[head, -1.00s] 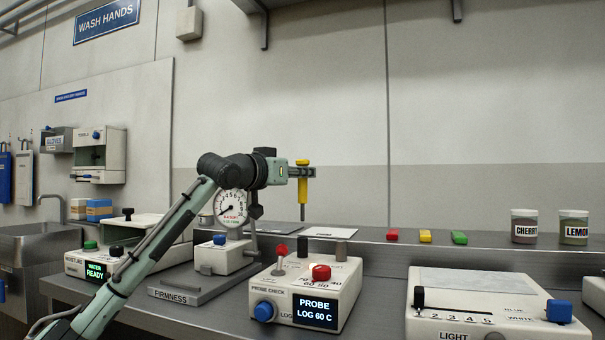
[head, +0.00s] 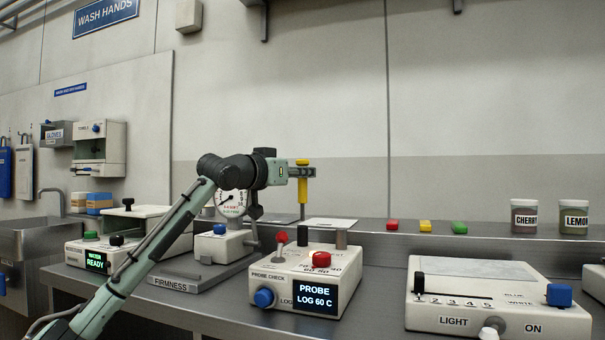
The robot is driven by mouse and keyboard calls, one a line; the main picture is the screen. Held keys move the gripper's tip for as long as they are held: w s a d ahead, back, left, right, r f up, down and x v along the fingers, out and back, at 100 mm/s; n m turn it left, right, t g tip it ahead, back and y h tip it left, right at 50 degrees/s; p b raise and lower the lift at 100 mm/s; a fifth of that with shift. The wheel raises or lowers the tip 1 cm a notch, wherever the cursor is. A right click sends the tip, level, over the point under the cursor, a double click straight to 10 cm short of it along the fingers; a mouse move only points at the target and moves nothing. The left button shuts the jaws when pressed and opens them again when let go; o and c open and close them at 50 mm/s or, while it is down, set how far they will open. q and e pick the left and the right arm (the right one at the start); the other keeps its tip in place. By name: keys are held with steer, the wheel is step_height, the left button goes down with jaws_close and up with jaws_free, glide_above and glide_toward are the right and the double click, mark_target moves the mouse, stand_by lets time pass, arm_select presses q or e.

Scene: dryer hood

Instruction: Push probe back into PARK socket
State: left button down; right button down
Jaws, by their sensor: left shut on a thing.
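The probe (head: 302,190) has a yellow handle and a thin metal shaft pointing down. My left gripper (head: 304,172) is shut on its yellow handle and holds it upright. The shaft end is just above, or in front of or behind, the black post (head: 302,236) on the probe check box (head: 315,260); I cannot tell the depth. A grey post (head: 341,239) stands to its right. No PARK label is readable, so I cannot tell which is the PARK socket. The box screen (head: 315,295) reads "PROBE LOG 60 C". My right gripper is not in view.
The box also has a red-tipped lever (head: 281,238), a red knob (head: 321,259) and a blue button (head: 264,297). The firmness gauge (head: 232,202) stands left behind my arm. A light box (head: 480,312) is at right. Colored blocks and jars stand on the back ledge.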

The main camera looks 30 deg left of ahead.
mark_target(300, 196)
arm_select(q)
steer(key=shift+p, duration=0.75)
stand_by(1.2)
steer(key=shift+f+b, duration=0.85)
steer(key=shift+f, duration=0.3)
steer(key=shift+f, duration=0.35)
steer(key=shift+f+b, duration=1)
steer(key=shift+f, duration=0.15)
steer(key=c, duration=1.4)
jaws_free()
steer(key=shift+o, duration=0.2)
steer(key=shift+s, duration=0.1)
steer(key=s, duration=1.1)
steer(key=shift+s+a, duration=0.15)
steer(key=shift+s, duration=0.25)
